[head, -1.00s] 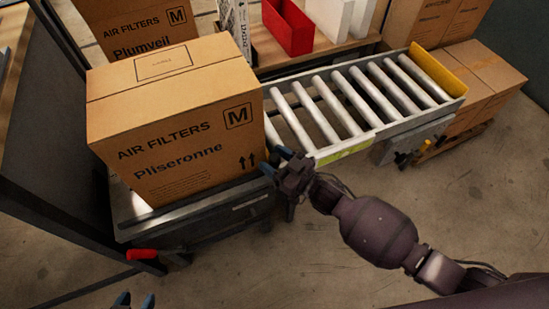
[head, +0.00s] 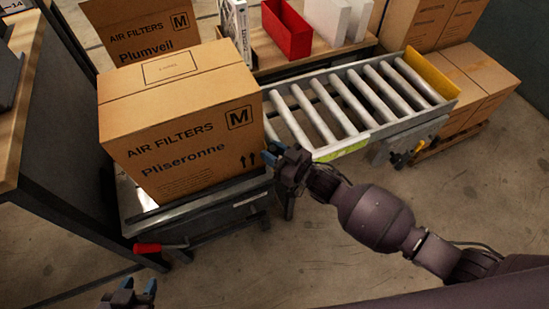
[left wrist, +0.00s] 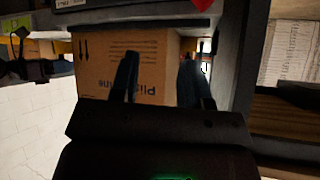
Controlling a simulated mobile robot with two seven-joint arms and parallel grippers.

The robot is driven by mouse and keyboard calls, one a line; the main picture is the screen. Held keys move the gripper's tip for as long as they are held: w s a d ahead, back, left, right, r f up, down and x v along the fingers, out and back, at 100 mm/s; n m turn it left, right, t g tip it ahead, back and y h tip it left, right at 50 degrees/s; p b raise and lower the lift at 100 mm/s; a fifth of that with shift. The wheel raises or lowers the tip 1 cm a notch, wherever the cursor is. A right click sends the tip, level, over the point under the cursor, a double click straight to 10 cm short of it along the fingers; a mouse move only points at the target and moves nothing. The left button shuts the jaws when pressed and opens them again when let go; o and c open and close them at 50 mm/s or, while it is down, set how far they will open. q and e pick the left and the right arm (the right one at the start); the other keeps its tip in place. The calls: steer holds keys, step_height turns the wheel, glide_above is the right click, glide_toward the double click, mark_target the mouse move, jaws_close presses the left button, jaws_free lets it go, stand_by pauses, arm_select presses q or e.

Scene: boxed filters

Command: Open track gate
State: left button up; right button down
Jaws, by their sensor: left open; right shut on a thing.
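A large brown carton marked Pliseronne (head: 185,145) sits on a dark metal cart (head: 220,212) at the near end of the roller track (head: 350,100). A lever with a red grip (head: 147,249) sticks out at the cart's front left; a red bit (left wrist: 203,5) also shows at the top of the left wrist view.
Behind stand a carton marked Plumveil (head: 140,38), a red bin (head: 287,28) and white boxes on a wooden bench. More cartons (head: 470,75) stand at the right. A dark-sided workbench (head: 60,150) rises at the left. The floor in front is clear.

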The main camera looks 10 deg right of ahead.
mark_target(263, 139)
steer(key=r, duration=0.2)
steer(key=shift+w+a+r+p, duration=0.1)
steer(key=shift+w+r+p, duration=0.25)
steer(key=shift+r, duration=0.25)
steer(key=shift+g+h+p, duration=0.3)
steer(key=shift+p, duration=0.15)
steer(key=shift+f, duration=0.1)
steer(key=c, duration=0.8)
jaws_free()
arm_select(q)
steer(key=shift+s+r, duration=0.3)
steer(key=shift+r, duration=0.4)
arm_select(e)
steer(key=shift+f, duration=0.1)
